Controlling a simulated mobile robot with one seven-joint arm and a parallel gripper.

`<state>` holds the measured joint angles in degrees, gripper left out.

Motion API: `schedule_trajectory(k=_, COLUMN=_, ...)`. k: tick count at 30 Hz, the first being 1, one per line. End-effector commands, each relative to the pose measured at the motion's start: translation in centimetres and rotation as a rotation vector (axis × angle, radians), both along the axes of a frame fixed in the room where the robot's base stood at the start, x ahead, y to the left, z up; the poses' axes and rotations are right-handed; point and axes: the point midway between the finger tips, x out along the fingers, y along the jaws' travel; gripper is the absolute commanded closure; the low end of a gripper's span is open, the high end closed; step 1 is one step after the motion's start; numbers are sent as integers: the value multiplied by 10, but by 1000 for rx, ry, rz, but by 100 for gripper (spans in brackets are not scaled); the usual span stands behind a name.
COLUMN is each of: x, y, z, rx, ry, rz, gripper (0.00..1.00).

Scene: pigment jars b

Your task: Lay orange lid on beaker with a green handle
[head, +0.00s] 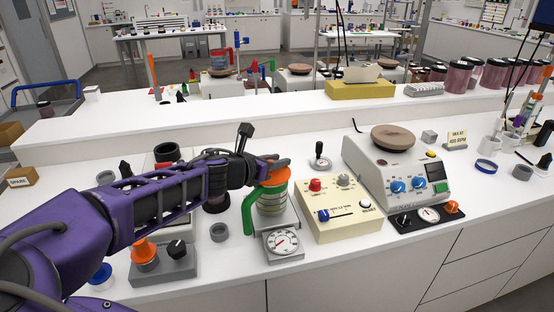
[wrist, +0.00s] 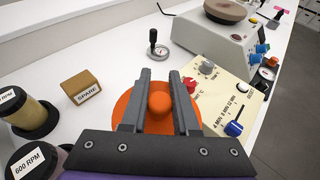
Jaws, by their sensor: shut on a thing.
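The orange lid (head: 275,178) is a round disc with a knob. My gripper (head: 268,163) is shut on this knob. In the wrist view, the fingers of my gripper (wrist: 160,77) stand either side of the lid's knob (wrist: 160,102), with the disc below them. The clear beaker (head: 272,201) has a green handle (head: 249,212) and stands upright on a small scale with a dial (head: 283,243). The lid is at the beaker's mouth; I cannot tell whether it touches the rim. The beaker is hidden under the lid in the wrist view.
A cream control box (head: 338,215) with knobs stands close right of the beaker. Behind it is a stirrer machine (head: 395,170) with a brown round top. A grey block with an orange knob (head: 145,250) is at the left. The SPARE block (wrist: 82,87) shows in the wrist view.

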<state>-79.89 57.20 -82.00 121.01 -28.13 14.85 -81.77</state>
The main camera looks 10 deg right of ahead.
Motion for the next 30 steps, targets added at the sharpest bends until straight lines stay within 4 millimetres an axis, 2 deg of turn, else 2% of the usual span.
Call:
schedule_trajectory(k=6, x=0, y=0, z=-5, rx=-1, ry=1, rz=0, gripper=100)
schedule_trajectory(k=7, x=0, y=0, z=-4, rx=0, ry=0, rz=0, gripper=66)
schedule_trajectory(k=12, x=0, y=0, z=-4, rx=0, ry=0, rz=0, gripper=37)
schedule_trajectory(k=22, x=0, y=0, z=-2, rx=1, ry=-1, rz=0, gripper=37)
schedule_trajectory(k=30, x=0, y=0, z=15, rx=1, ry=1, rz=0, gripper=37)
